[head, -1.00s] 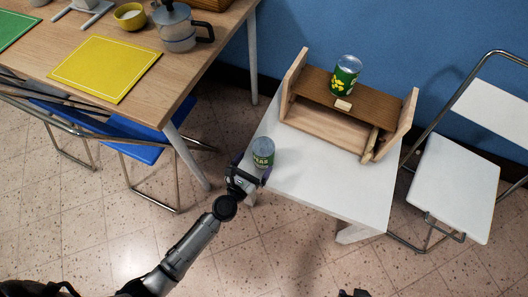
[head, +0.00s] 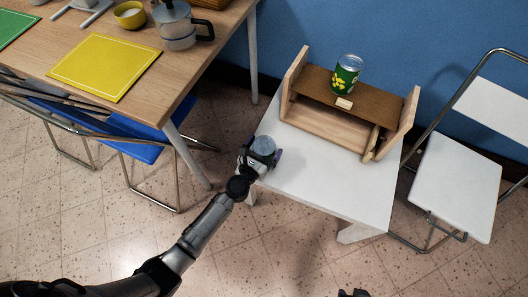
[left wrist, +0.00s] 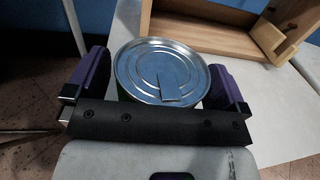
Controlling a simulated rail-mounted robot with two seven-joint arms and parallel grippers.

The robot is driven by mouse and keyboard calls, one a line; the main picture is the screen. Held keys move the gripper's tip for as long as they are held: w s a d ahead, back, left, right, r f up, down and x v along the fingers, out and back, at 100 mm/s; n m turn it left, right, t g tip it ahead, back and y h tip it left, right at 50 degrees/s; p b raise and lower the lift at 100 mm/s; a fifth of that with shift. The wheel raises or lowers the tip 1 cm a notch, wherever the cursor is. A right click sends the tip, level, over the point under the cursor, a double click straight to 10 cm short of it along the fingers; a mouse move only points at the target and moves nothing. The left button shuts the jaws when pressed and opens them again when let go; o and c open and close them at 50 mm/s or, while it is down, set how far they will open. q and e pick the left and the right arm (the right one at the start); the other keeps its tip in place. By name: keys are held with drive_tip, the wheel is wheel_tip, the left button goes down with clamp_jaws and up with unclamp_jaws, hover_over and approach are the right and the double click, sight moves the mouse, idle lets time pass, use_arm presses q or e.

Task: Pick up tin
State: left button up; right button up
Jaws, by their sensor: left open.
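A tin (head: 264,145) with a silver pull-tab lid stands on the left part of the small white table (head: 345,193). In the left wrist view the tin (left wrist: 161,70) sits between the two purple fingers of my left gripper (left wrist: 160,85), which is open around it. In the head view my left gripper (head: 263,157) hides most of the tin's side. A second tin (head: 346,74), green with yellow, stands on top of the wooden shelf. Only a dark bit of what may be my right gripper shows at the bottom edge of the head view.
A white folding chair (head: 455,185) is at the right. A wooden table (head: 50,62) with a yellow mat (head: 105,66) and a moka pot (head: 176,27) is at the left.

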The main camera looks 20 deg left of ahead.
use_arm(q)
drive_tip(key=shift+c, duration=0.3)
drive_tip(key=c, duration=1)
drive_tip(key=shift+r, duration=0.1)
drive_tip(key=shift+c, duration=0.5)
drive_tip(key=shift+r, duration=0.1)
